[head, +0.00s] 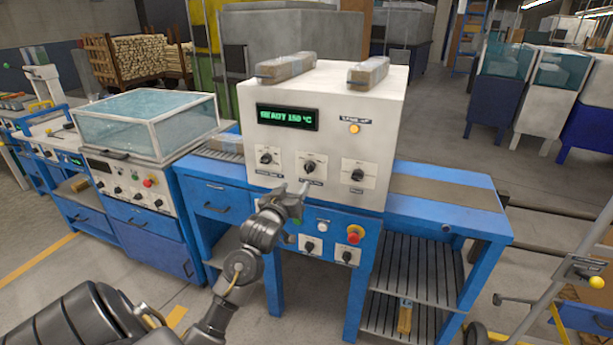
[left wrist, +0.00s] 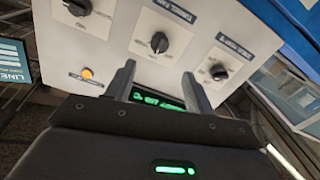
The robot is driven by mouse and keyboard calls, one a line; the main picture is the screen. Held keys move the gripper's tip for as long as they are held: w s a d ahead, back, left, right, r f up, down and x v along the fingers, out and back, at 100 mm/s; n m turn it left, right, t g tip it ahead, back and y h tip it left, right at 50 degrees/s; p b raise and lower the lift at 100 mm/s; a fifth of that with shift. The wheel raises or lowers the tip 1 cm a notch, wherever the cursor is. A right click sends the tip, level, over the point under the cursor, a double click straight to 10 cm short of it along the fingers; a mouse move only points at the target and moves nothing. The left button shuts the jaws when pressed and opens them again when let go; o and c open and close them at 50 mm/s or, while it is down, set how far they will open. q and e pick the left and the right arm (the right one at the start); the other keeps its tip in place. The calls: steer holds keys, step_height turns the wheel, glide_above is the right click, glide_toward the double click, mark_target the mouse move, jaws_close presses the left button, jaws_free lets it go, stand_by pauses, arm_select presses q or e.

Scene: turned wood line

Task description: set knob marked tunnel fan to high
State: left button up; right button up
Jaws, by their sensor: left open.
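A white control box carries three dark rotary knobs in a row: left (head: 266,158), middle (head: 310,167) and right (head: 357,175). The middle knob also shows in the left wrist view (left wrist: 160,42); its label seems to read tunnel fan, but the lettering is small and turned over. Its pointer setting cannot be read surely. My left gripper (head: 294,190) is just in front of the box's lower part, below the middle knob. In the left wrist view its two fingers (left wrist: 160,76) are apart and empty, pointing toward the middle knob without touching it. My right gripper is not in view.
A green display (head: 288,117) and an orange lamp (head: 354,129) sit above the knobs. The blue panel below has a red button (head: 355,234) and two more knobs. Wrapped packs (head: 286,67) lie on top. A machine with a clear cover (head: 145,120) stands left.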

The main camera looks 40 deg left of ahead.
mark_target(307, 170)
arm_select(q)
steer(key=p+x, duration=0.1)
steer(key=x, duration=1)
steer(key=shift+p, duration=0.35)
steer(key=shift+s, duration=0.1)
steer(key=c, duration=1)
